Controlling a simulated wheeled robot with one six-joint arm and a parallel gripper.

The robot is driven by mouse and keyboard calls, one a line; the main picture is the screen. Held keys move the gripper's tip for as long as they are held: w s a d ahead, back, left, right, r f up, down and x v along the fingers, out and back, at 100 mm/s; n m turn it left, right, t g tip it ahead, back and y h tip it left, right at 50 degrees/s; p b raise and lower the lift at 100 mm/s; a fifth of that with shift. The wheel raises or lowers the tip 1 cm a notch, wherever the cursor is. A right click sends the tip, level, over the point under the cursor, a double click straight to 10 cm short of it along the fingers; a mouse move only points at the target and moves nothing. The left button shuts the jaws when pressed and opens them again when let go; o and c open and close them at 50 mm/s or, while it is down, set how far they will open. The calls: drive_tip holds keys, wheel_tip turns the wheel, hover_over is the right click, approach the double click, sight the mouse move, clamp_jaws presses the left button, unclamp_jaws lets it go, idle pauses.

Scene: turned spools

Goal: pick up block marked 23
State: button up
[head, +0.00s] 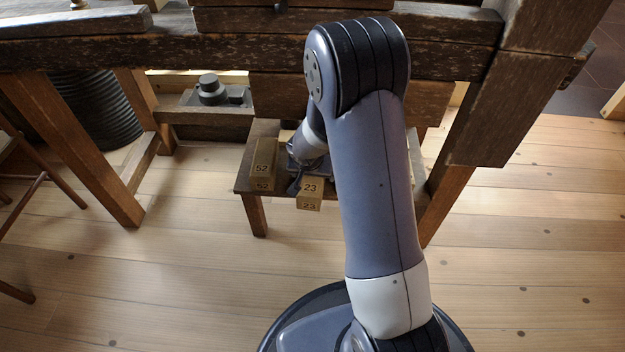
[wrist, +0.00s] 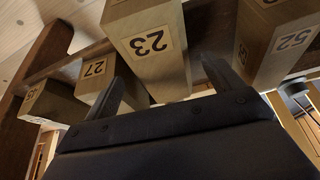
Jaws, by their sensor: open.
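The block marked 23 (head: 311,198) is a wooden block near the front edge of a small wooden stool (head: 243,183). In the wrist view the block marked 23 (wrist: 160,62) sits between the two dark fingers of my gripper (wrist: 166,66), its number face toward the camera. The fingers are open, one on each side of it. I cannot tell whether either finger touches it. In the head view my gripper (head: 297,180) is just behind and left of the block, partly hidden by my arm.
A block marked 52 (head: 264,164) stands left of my gripper and shows at the right in the wrist view (wrist: 283,48). A block marked 27 (wrist: 102,85) and another block (wrist: 50,104) are on the other side. A heavy wooden bench (head: 220,52) overhangs behind.

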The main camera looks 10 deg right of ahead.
sight(313, 178)
drive_tip(key=b+x, duration=0.1)
drive_tip(key=x, duration=0.3)
drive_tip(key=shift+w+f+b, duration=0.25)
drive_tip(key=shift+f+b, duration=0.05)
drive_tip(key=shift+b, duration=0.05)
drive_tip(key=shift+c, duration=0.4)
drive_tip(key=shift+r, duration=0.1)
drive_tip(key=c, duration=1.2)
